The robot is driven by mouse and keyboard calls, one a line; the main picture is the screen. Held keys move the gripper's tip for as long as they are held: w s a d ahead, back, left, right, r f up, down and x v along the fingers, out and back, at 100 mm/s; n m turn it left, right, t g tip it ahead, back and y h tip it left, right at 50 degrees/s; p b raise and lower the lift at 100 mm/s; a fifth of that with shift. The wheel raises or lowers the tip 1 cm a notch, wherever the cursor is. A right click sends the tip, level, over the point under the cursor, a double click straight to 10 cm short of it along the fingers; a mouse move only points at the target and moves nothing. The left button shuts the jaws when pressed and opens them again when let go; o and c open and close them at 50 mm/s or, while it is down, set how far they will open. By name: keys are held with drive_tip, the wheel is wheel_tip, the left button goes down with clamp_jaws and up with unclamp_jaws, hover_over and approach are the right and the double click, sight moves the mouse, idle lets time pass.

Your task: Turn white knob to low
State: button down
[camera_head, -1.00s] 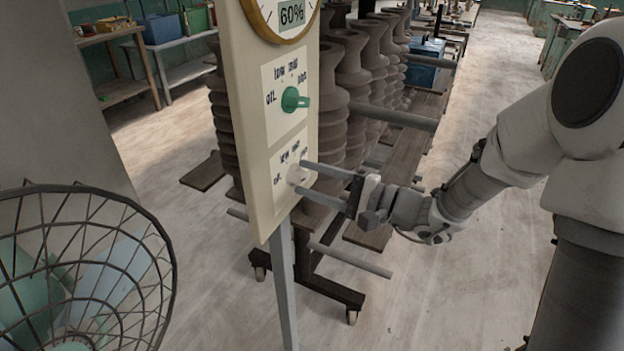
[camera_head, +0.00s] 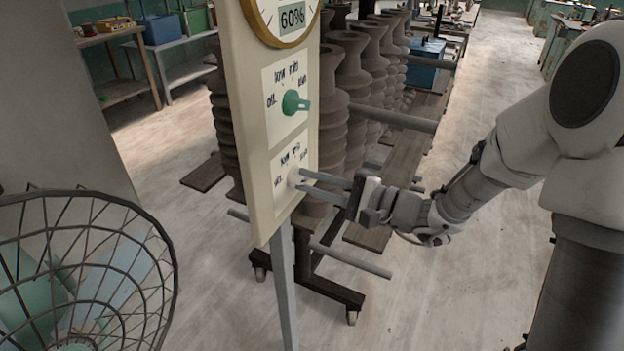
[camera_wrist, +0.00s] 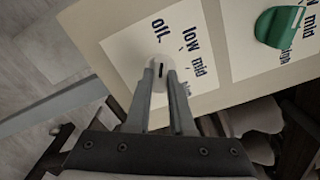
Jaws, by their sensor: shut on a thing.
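The white knob (camera_head: 293,178) is on the lower label of a cream control panel. In the wrist view the white knob (camera_wrist: 159,62) shows a short black mark, with "off", "low", "mid" and a partly hidden "high" printed around it. My gripper (camera_head: 300,180) reaches in from the right, its two long grey fingers shut on the knob. In the wrist view my gripper (camera_wrist: 160,76) has a fingertip on either side of the knob, covering part of it. I cannot tell for sure which word the mark points to.
A green knob (camera_head: 293,103) sits above on the same panel (camera_head: 252,130), below a gauge reading 60% (camera_head: 291,18). A caged fan (camera_head: 75,270) stands at the left front. A rack of brown ribbed clay pieces (camera_head: 346,75) stands behind the panel.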

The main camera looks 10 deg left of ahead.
drive_tip(key=m+p, duration=0.3)
drive_tip(key=m, duration=0.1)
drive_tip(key=shift+r+m, duration=0.1)
drive_tip(key=shift+m, duration=0.3)
drive_tip(key=shift+m+p, duration=0.8)
drive_tip(key=shift+m, duration=0.7)
drive_tip(key=c, duration=0.8)
unclamp_jaws()
drive_tip(key=shift+d, duration=0.15)
drive_tip(key=v, duration=1.7)
drive_tip(key=shift+s, duration=0.15)
